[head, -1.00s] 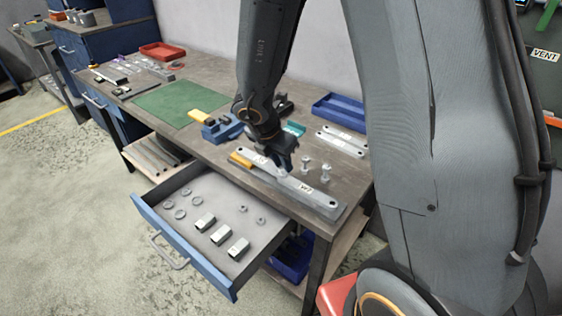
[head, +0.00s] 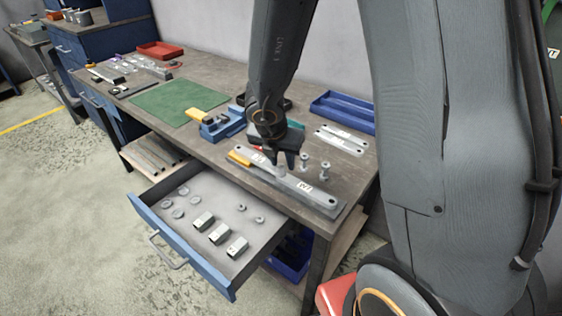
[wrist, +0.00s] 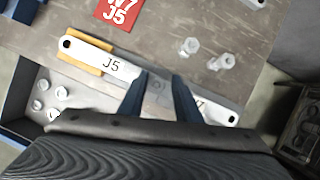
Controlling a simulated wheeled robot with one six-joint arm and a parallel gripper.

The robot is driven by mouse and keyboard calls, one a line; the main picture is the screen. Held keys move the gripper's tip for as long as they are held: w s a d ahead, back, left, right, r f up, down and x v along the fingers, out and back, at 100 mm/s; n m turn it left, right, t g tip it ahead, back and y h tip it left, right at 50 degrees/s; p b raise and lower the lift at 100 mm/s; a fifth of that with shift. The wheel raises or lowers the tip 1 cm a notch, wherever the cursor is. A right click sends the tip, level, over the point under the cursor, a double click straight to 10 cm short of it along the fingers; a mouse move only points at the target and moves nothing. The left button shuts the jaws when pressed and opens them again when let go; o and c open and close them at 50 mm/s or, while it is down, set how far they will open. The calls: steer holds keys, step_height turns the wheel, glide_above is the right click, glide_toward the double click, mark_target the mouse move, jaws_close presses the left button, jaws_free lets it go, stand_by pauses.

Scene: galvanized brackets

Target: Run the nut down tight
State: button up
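Two galvanized flat brackets lie end over end near the bench's front edge: one marked J5 (wrist: 108,64), and a second (head: 318,195) with a partly hidden label. A small bolt end or nut (head: 282,171) stands where they overlap; it shows faintly between my fingers in the wrist view (wrist: 157,86). My gripper (head: 281,160) points down over that joint, its fingers (wrist: 159,92) apart on either side with a gap. It seems slightly above the nut; contact cannot be told. A yellow block (head: 240,157) lies under the J5 end.
Two bolts (head: 304,160) (head: 325,171) stand behind the joint. The open drawer (head: 190,262) in front holds washers, nuts and blocks. A blue vise (head: 222,124), blue tray (head: 343,110), spare brackets (head: 342,140) and red card (wrist: 120,12) lie behind. The green mat (head: 180,102) is clear.

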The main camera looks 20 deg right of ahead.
steer(key=n+y, duration=0.1)
steer(key=n, duration=0.2)
steer(key=n+t+y+b, duration=0.1)
steer(key=n, duration=0.2)
steer(key=n+y, duration=0.2)
steer(key=n, duration=0.3)
steer(key=n+y+p, duration=0.1)
steer(key=n, duration=0.1)
steer(key=n+g+p, duration=0.1)
steer(key=n, duration=0.2)
steer(key=shift+y, duration=0.4)
steer(key=n+g+y+p, duration=0.1)
steer(key=n+p, duration=0.1)
steer(key=n, duration=0.2)
steer(key=shift+n, duration=0.3)
jaws_close()
